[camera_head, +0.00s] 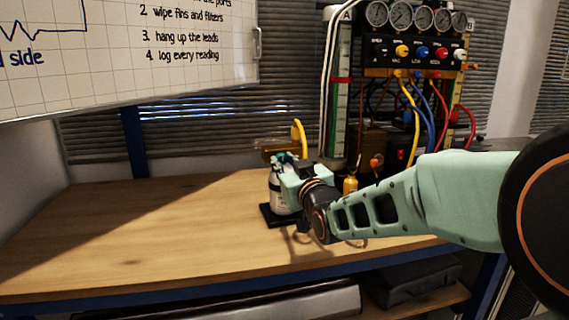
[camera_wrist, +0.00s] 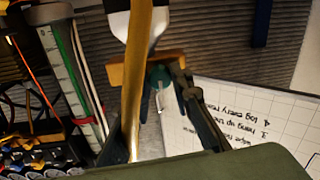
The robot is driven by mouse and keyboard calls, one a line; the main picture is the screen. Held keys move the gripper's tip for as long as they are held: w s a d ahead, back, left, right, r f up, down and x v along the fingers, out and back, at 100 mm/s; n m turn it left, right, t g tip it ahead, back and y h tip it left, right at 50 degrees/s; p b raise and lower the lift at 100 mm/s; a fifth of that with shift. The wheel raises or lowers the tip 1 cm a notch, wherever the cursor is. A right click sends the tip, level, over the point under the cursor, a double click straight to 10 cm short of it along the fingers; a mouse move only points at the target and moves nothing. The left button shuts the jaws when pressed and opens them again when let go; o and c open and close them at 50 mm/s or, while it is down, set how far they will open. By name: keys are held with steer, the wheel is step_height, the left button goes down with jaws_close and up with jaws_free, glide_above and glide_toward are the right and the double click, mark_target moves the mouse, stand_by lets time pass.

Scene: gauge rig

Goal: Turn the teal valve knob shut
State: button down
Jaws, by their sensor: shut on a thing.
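The teal valve knob (camera_wrist: 158,75) shows in the wrist view between my gripper's fingers, in front of a brass-coloured block (camera_wrist: 117,75). My gripper (camera_wrist: 165,82) is shut on the knob; the yellow hose hides most of its left finger. A white cylinder (camera_wrist: 143,30) shows beside the knob. In the head view my gripper (camera_head: 284,160) is at the top of the white cylinder (camera_head: 277,196), which stands on a black base on the bench. There the gripper and wrist cover most of the knob, and its turn angle cannot be told.
The yellow hose (camera_wrist: 138,85) passes close in front of the gripper; its top also shows in the head view (camera_head: 299,132). A gauge panel (camera_head: 415,52) with coloured hoses stands behind, at right. The wooden bench (camera_head: 130,235) is clear at left. A whiteboard (camera_head: 120,50) hangs behind.

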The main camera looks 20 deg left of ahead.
steer(key=shift+m, duration=0.3)
steer(key=m, duration=0.3)
steer(key=shift+m+b, duration=0.4)
steer(key=m, duration=0.4)
steer(key=m+p, duration=0.1)
steer(key=m, duration=0.4)
steer(key=m+p, duration=0.1)
steer(key=m, duration=0.3)
steer(key=shift+m, duration=0.3)
steer(key=c, duration=1.7)
jaws_free()
steer(key=shift+c, duration=0.2)
